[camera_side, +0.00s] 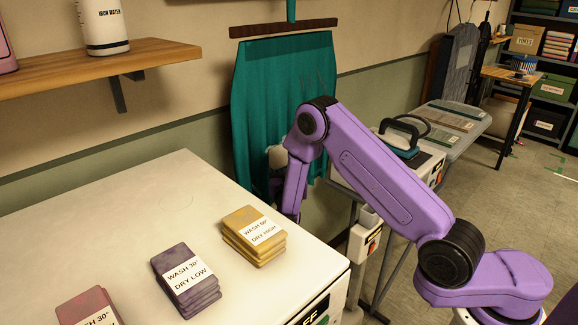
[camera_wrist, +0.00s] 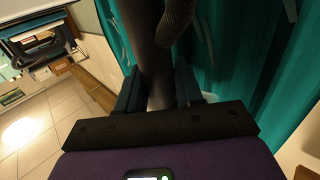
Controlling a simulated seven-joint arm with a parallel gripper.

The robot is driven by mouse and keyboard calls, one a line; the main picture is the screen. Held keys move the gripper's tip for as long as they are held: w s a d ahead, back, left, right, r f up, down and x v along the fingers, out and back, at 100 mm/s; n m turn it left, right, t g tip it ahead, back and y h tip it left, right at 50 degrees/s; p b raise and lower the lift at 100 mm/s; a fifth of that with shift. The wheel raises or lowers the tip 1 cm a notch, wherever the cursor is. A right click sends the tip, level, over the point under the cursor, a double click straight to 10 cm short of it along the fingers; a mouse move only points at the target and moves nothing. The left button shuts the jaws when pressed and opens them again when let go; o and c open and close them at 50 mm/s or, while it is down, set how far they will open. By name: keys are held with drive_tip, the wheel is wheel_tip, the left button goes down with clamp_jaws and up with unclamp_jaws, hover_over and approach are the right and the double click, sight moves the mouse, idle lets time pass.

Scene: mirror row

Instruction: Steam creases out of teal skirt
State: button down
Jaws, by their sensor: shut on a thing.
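The teal skirt (camera_side: 262,90) hangs from a dark wooden bar (camera_side: 284,28) against the wall. Thin curved crease-like marks (camera_side: 318,78) show on its upper right. In the wrist view, the skirt (camera_wrist: 233,45) fills the right side and shows more marks. My gripper (camera_wrist: 158,92) is shut on a dark handle (camera_wrist: 153,62), apparently the steamer's, with a ribbed dark hose (camera_wrist: 178,15) beside it. In the side view, my arm's end is in front of the skirt's lower part. The fingers and held tool are mostly hidden there, so contact with the cloth cannot be told.
A white worktop (camera_side: 110,215) in front carries labelled folded stacks, yellow (camera_side: 254,236) and purple (camera_side: 187,282). A wooden shelf (camera_side: 150,56) juts out at upper left.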

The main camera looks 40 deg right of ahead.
drive_tip(key=shift+f, duration=6.7)
drive_tip(key=shift+s, duration=2.45)
